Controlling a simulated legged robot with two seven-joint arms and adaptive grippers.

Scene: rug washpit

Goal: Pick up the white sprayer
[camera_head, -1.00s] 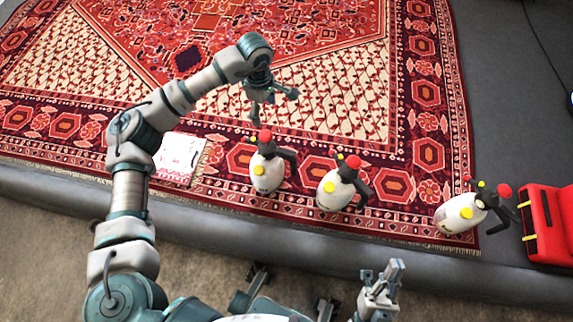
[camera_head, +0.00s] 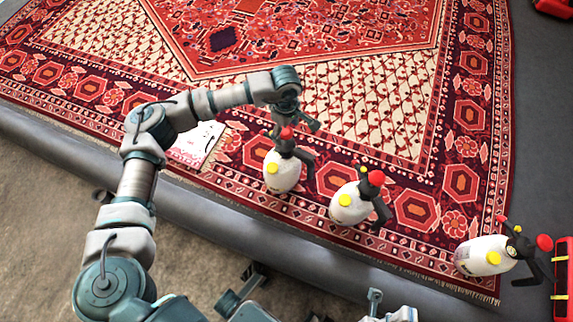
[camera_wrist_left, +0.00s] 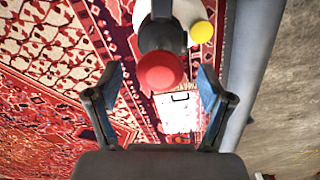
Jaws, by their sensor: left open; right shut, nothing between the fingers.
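My left gripper (camera_head: 298,124) is open just above and behind the left sprayer's top, partly hidden by the arm. In the left wrist view a sprayer's red knob (camera_wrist_left: 160,72) appears between the spread fingers, with its white body partly visible beyond. My right gripper (camera_head: 388,308) is shut and empty at the bottom edge.
The patterned red rug (camera_head: 380,110) lies under the sprayers. A white sheet-like item (camera_head: 198,143) lies on it left of the left sprayer. A red box (camera_head: 563,280) stands at the right edge, close to the right sprayer. Another red object (camera_head: 552,7) is at top right.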

